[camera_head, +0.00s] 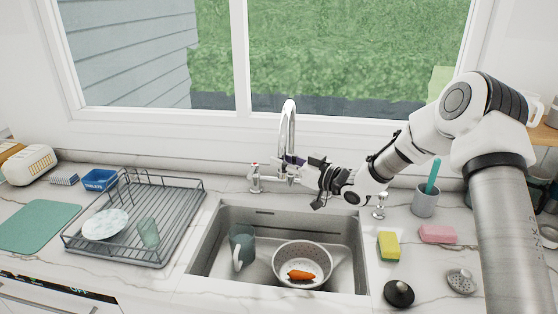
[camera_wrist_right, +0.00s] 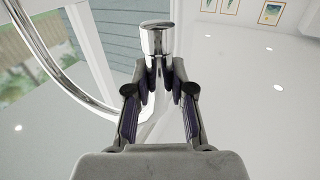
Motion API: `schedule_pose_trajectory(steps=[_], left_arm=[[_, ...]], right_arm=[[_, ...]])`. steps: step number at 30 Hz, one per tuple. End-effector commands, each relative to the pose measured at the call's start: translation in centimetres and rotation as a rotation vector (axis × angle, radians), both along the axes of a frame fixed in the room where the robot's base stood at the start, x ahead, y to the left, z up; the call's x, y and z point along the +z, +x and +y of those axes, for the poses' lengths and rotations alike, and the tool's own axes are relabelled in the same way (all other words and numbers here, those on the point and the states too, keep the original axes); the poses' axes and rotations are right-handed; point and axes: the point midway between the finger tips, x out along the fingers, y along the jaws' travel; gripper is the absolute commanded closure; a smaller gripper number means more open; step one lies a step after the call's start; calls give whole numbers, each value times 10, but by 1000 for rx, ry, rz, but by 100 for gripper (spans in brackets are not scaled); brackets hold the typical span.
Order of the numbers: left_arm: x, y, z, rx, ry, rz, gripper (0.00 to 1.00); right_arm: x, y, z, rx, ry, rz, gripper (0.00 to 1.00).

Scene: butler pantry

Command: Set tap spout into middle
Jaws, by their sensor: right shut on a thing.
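The chrome tap (camera_head: 289,115) rises behind the sink, with its arched spout standing about over the middle of the basin. My right gripper (camera_head: 288,169) reaches in from the right and is shut on the spout's end. In the right wrist view the spout tip (camera_wrist_right: 157,40) sits between the two fingers (camera_wrist_right: 158,82), and the curved pipe (camera_wrist_right: 62,70) runs off to the left. The sink (camera_head: 210,240) is a single steel basin below. My left gripper is not in view.
In the sink stand a teal mug (camera_head: 242,243) and a colander (camera_head: 318,254) holding a carrot (camera_head: 300,275). Tap handles (camera_head: 255,178) flank the spout. A dish rack (camera_head: 180,215) is left. A yellow sponge (camera_head: 389,246), pink sponge (camera_head: 437,234) and grey cup (camera_head: 424,203) are right.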

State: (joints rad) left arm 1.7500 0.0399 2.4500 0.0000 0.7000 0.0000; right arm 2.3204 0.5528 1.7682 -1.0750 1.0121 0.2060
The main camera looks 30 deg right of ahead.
Motion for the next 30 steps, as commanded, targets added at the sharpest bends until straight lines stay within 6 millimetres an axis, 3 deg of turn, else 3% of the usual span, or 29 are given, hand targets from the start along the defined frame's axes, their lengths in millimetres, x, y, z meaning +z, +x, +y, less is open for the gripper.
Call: schedule_pose_trajectory(steps=[6, 7, 9, 20, 23, 30], left_arm=[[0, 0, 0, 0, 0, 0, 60], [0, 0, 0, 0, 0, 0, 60], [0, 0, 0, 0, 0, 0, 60], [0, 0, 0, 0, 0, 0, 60], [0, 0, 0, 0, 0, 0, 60], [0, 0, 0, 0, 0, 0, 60]], right_arm=[[4, 2, -1, -4, 1, -8, 100], [4, 2, -2, -4, 1, -8, 67], [4, 1, -1, -4, 1, -8, 51], [2, -4, -5, -5, 4, -3, 51], [3, -18, -12, -6, 6, -3, 51], [4, -69, -41, -8, 12, -7, 51]])
